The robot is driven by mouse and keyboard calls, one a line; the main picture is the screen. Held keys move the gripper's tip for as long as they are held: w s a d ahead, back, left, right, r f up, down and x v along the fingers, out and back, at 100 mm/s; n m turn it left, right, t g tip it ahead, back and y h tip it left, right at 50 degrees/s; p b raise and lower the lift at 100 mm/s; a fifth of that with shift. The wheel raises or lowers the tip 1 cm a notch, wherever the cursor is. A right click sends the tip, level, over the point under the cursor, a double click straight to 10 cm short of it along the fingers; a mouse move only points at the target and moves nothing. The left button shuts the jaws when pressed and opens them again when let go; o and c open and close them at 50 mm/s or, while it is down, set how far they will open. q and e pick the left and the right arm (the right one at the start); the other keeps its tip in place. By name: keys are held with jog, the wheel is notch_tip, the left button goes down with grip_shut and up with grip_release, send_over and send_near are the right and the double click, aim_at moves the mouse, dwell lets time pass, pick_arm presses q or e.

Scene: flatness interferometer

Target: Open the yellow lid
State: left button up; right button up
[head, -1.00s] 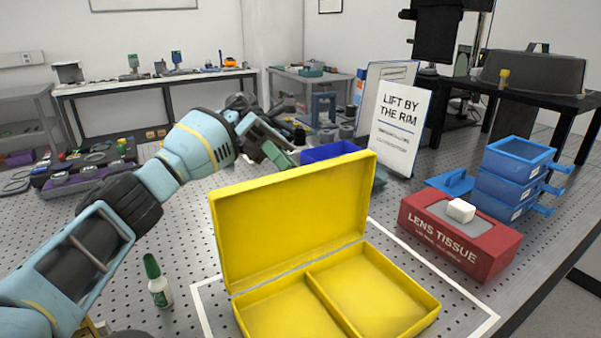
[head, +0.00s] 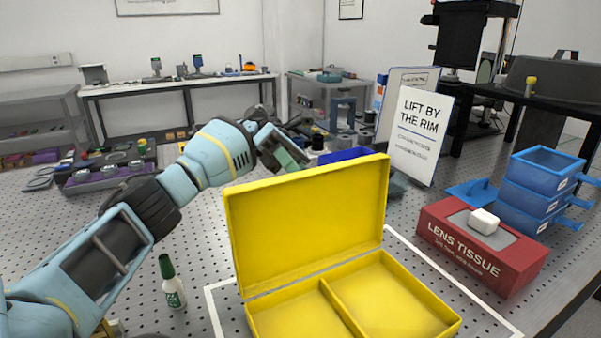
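The yellow lid (head: 308,222) stands raised, about upright, along the back edge of the yellow box (head: 452,326). The box is open and shows two compartments, both empty where I can see them. My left gripper (head: 292,160) is behind the lid's upper left edge. The lid or the angle hides part of its fingers, so I cannot tell whether they are open or touch the lid. My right gripper is not in view.
A green-capped bottle (head: 173,284) stands left of the box. A red lens tissue box (head: 468,262) with a white block (head: 484,221) on top is at the right, near stacked blue trays (head: 541,188). A sign (head: 417,136) stands behind.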

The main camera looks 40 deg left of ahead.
aim_at(311, 169)
pick_arm(q)
jog(key=shift+r, duration=0.15)
jog(key=shift+r, duration=1.55)
jog(key=shift+s+d+r, duration=0.1)
jog(key=shift+s+d, duration=0.05)
jog(key=s+d+r+p, duration=0.1)
jog(key=s+d+p, duration=0.3)
jog(key=s+d, duration=0.4)
jog(key=s, duration=0.5)
jog(key=shift+d+r+p, duration=0.2)
jog(key=shift+d+p, duration=0.15)
jog(key=shift+d, duration=0.05)
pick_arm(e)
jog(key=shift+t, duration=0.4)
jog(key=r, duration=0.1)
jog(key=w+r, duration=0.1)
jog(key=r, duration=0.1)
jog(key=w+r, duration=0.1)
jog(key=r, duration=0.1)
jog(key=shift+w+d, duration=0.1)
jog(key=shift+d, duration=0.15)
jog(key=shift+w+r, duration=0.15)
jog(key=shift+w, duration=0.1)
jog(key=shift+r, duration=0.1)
